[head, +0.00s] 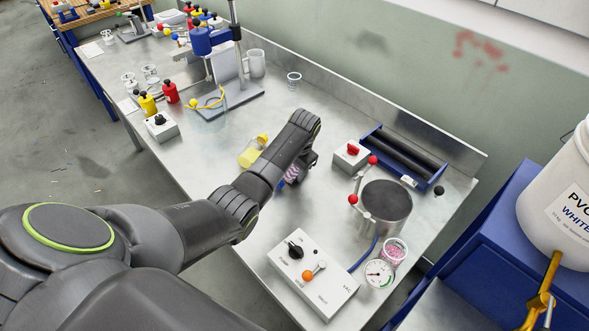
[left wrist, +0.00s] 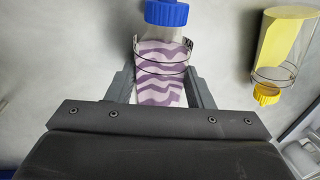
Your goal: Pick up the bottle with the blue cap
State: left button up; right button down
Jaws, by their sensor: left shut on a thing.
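The bottle with the blue cap (left wrist: 164,52) is in the left wrist view, with a purple and white wavy pattern on its body and a thin wire around it. Its blue cap (left wrist: 167,13) is at the top edge of that view. My left gripper (left wrist: 162,82) is shut on its body, one finger on each side. In the head view my left gripper (head: 300,165) hides most of the bottle; only a patterned bit (head: 292,174) shows beneath it. I cannot tell whether the bottle touches the table. My right gripper is not in view.
A yellow bottle with a yellow cap (head: 250,155) lies close beside my left gripper; it also shows in the left wrist view (left wrist: 283,45). A white control box (head: 312,275), a metal pot (head: 385,203) and a blue roller tray (head: 405,157) stand to the right.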

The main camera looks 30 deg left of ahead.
pick_arm(q)
notch_tip(320, 180, up, 10)
jog(key=shift+w+f+b, duration=0.1)
jog(key=shift+b, duration=0.45)
notch_tip(320, 180, up, 4)
jog(key=p, duration=0.5)
dwell(0.4)
